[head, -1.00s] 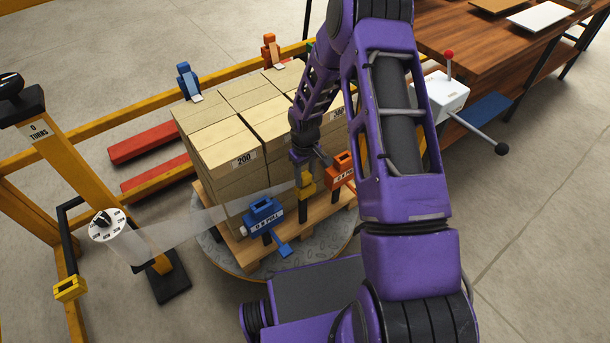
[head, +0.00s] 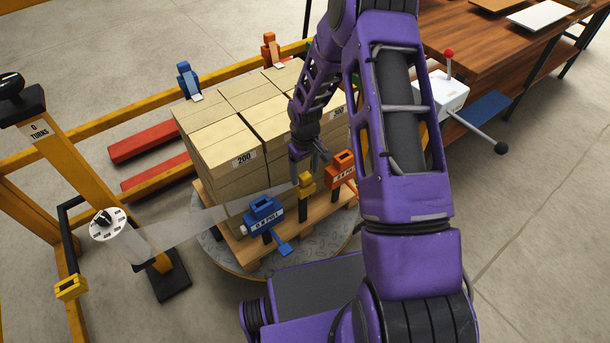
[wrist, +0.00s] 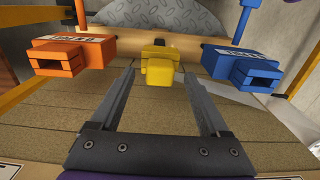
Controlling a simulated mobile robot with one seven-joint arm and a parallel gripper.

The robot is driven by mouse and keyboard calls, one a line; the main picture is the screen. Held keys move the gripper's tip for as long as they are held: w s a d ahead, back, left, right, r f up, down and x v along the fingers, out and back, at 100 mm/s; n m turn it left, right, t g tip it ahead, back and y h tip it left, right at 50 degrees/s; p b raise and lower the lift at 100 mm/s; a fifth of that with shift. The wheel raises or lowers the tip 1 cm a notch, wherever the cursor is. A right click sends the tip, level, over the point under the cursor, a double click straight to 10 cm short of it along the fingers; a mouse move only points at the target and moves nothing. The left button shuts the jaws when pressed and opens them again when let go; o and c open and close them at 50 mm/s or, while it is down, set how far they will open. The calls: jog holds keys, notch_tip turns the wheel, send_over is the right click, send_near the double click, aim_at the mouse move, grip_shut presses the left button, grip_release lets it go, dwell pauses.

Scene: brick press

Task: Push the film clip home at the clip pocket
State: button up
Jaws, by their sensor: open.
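The yellow film clip (head: 306,184) sits on top of a short dark post at the pallet's near edge, and the clear film (head: 215,218) runs to it from the left. In the wrist view the yellow clip (wrist: 159,67) lies ahead, between and just beyond my fingertips. My gripper (head: 308,166) is open and empty, above the clip and apart from it in the head view. In the wrist view both fingers of my gripper (wrist: 158,80) show spread. The pocket itself is hidden; I cannot tell how deep the clip sits.
A blue pull-labelled block (head: 263,216) stands left of the clip, and an orange one (head: 343,170) right of it. Stacked boxes (head: 225,150) fill the pallet behind. The film roll (head: 109,224) hangs at the left. A wooden bench (head: 490,60) stands at the right.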

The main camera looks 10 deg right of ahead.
notch_tip(320, 180, up, 15)
jog(key=p, duration=0.1)
jog(key=shift+p, duration=0.35)
